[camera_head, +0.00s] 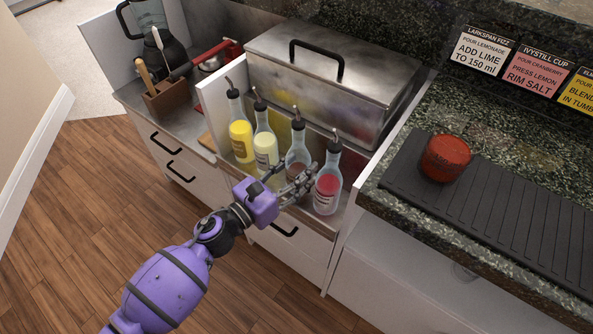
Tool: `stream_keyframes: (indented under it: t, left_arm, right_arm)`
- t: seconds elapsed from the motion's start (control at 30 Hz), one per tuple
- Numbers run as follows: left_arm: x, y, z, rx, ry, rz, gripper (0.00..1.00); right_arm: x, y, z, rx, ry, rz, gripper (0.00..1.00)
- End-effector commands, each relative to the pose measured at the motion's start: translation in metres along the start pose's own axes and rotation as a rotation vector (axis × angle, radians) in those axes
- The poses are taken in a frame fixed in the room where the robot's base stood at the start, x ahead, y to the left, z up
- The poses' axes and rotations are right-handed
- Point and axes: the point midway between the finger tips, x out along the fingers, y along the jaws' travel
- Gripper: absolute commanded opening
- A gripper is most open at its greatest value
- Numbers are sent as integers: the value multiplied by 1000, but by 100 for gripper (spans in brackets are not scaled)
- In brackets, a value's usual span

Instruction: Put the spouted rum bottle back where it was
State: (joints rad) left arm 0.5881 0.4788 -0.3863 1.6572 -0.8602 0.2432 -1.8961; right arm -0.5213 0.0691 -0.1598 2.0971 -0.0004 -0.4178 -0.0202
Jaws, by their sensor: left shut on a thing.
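Several clear bottles with dark pour spouts stand in a row in the steel well. One has yellow liquid (241,142), one pale cream (265,146), one red (327,187). Between the cream and red ones is the spouted rum bottle (298,154), a clear bottle with dark brownish contents. My left gripper (299,183) reaches in from the front and is shut on this bottle's lower body. The bottle is upright, in line with the others. The fingers hide its base, so I cannot tell whether it rests on the well floor. My right gripper is not in view.
A lidded steel bin (335,75) stands behind the bottles. A white divider (207,107) is on their left, with a wooden holder (165,97) and a blender (150,35) beyond. At right, a red round container (445,157) sits on a black ribbed mat (500,215).

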Motion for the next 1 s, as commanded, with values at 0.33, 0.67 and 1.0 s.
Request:
stream_keyframes:
  t: [0.33, 0.67, 1.0]
  left_arm:
    - [1, 1, -3, 2, -4, 0, 0]
    - [0, 1, -4, 2, -2, 0, 53]
    - [-24, 0, -2, 1, 1, 1, 53]
  right_arm:
    - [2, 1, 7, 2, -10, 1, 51]
    - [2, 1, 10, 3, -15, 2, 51]
    - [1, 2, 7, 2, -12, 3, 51]
